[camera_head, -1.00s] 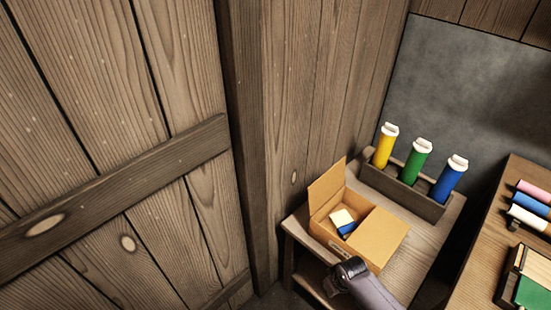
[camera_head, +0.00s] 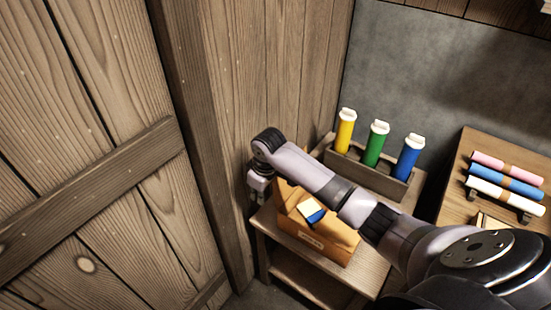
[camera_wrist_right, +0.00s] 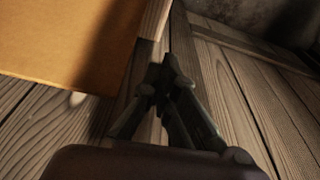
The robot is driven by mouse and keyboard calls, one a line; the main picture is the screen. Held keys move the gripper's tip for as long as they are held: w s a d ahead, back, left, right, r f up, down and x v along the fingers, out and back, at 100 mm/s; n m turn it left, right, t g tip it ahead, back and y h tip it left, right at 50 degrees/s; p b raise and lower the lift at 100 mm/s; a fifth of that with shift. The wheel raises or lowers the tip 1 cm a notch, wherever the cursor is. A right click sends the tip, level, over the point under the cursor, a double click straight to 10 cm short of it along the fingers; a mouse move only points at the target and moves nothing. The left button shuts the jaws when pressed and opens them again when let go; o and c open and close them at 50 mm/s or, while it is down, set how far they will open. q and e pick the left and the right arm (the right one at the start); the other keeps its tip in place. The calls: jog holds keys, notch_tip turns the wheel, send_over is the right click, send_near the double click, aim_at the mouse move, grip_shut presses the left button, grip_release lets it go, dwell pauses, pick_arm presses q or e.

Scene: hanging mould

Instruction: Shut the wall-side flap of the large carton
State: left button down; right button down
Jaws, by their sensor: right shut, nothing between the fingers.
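The large carton (camera_head: 312,236) is an open tan box on a small wooden table. Its wall-side flap (camera_head: 288,194) stands up on the left, partly hidden by my right arm. Its opposite side is mostly hidden under the arm. A white, blue and yellow item (camera_head: 311,212) shows inside. My right gripper (camera_head: 254,196) points down between the carton and the plank wall, on the flap's outer side. In the right wrist view its fingers (camera_wrist_right: 166,72) are shut and empty, beside a tan cardboard panel (camera_wrist_right: 65,40). I cannot tell whether they touch it. My left gripper is out of view.
The plank wall (camera_head: 225,90) is close to the gripper's left. A rack (camera_head: 350,166) with yellow, green and blue bottles stands behind the carton. A second table (camera_head: 455,185) at right holds several coloured rolls. The small table (camera_head: 290,256) has a narrow bare front edge.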

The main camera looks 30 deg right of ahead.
jog(key=w+d+r, duration=0.3)
jog(key=d+r, duration=0.1)
jog(key=r, duration=0.4)
jog(key=w+d+r, duration=0.3)
jog(key=d+r, duration=0.1)
jog(key=r, duration=0.4)
notch_tip(320, 180, down, 10)
jog(key=s+d+p, duration=0.1)
jog(key=p, duration=0.1)
jog(key=shift+s+d+r+m, duration=0.2)
jog(key=shift+s+r+m, duration=0.1)
jog(key=shift+s, duration=0.1)
